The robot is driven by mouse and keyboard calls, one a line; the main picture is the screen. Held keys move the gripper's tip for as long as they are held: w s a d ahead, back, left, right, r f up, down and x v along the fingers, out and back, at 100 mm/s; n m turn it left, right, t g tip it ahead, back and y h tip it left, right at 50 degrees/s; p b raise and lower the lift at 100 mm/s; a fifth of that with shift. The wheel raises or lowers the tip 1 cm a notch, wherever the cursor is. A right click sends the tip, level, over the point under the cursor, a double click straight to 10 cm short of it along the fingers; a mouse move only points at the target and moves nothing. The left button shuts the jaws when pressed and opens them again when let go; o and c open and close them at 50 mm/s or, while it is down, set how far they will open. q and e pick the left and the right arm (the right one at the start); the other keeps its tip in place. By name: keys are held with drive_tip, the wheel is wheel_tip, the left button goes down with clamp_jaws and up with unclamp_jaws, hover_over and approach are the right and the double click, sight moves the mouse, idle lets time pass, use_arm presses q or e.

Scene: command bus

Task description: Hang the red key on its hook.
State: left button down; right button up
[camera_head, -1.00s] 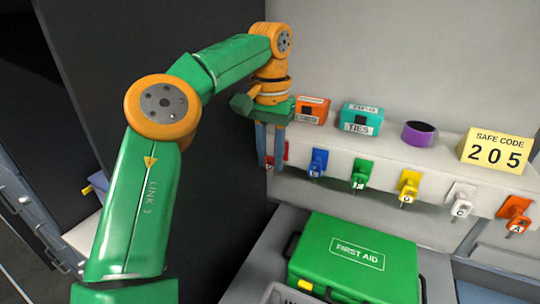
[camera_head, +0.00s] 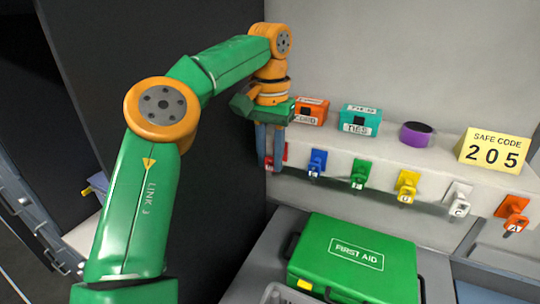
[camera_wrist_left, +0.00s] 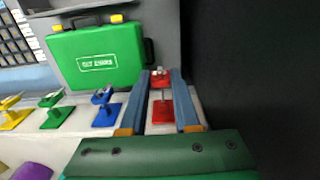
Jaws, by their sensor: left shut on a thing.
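My left gripper (camera_head: 269,164) is at the left end of the shelf's front edge, pointing down. In the left wrist view its two fingers (camera_wrist_left: 162,74) are shut on the red key (camera_wrist_left: 160,80). The red hook plate (camera_wrist_left: 163,111) is on the shelf front between the fingers, just behind the key. In the head view the fingers hide most of the red hook (camera_head: 285,151) and key. I cannot tell whether the key's hole is around the hook. My right gripper is not in view.
Blue (camera_head: 316,162), green (camera_head: 361,173), yellow (camera_head: 406,185), white (camera_head: 458,199) and orange (camera_head: 514,212) keys hang along the shelf (camera_head: 440,165) to the right. A green first aid case (camera_head: 350,250) stands below. A dark panel (camera_head: 215,170) is close on the left.

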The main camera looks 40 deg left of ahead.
use_arm(q)
drive_tip(key=shift+w+a, duration=0.3)
drive_tip(key=shift+w, duration=0.4)
idle(0.8)
drive_tip(key=c, duration=0.6)
unclamp_jaws()
drive_tip(key=shift+o, duration=0.2)
drive_tip(key=shift+s, duration=0.1)
